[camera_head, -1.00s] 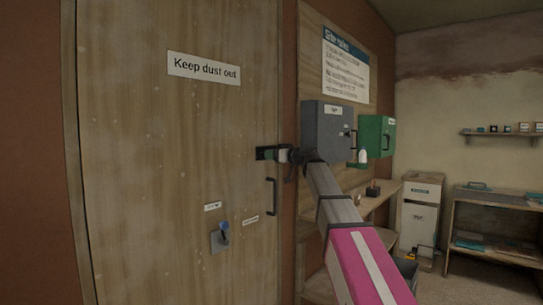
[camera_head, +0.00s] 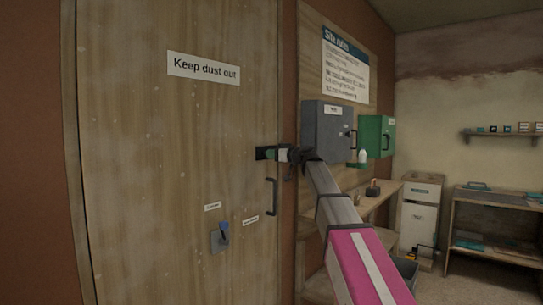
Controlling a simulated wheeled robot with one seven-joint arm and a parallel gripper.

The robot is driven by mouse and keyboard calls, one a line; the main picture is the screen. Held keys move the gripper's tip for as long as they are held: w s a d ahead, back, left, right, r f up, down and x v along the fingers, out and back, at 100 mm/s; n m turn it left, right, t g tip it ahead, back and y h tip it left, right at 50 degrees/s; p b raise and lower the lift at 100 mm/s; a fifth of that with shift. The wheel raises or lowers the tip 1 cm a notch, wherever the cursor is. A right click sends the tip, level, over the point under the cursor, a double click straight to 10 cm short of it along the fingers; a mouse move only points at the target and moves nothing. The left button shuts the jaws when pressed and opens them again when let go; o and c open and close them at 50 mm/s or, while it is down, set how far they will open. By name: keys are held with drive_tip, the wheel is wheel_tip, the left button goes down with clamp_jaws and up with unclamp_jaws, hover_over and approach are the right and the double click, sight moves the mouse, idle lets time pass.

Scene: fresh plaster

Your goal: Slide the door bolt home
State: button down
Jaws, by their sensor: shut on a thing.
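The wooden door (camera_head: 180,180) fills the left of the view and stands closed in its frame. The door bolt (camera_head: 270,153), a dark fitting with a green and pale part, sits at the door's right edge, partly hidden by my gripper. My gripper (camera_head: 292,155) is at the right end of the bolt, shut on it. My arm with its pink section reaches up to it from the lower right. The bolt's far end and the jaws' exact hold are too small to make out.
A black door handle (camera_head: 271,196) is just below the bolt. A blue-handled lever on a grey plate (camera_head: 220,238) sits lower on the door. A grey cabinet (camera_head: 326,130) and a green cabinet (camera_head: 378,136) hang right of my gripper, above a wooden bench (camera_head: 372,203).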

drive_tip(key=w+d, duration=0.2)
drive_tip(key=shift+w, duration=0.35)
drive_tip(key=c, duration=0.7)
unclamp_jaws()
drive_tip(key=shift+w+d, duration=0.1)
drive_tip(key=shift+c, duration=0.2)
drive_tip(key=v, duration=1.1)
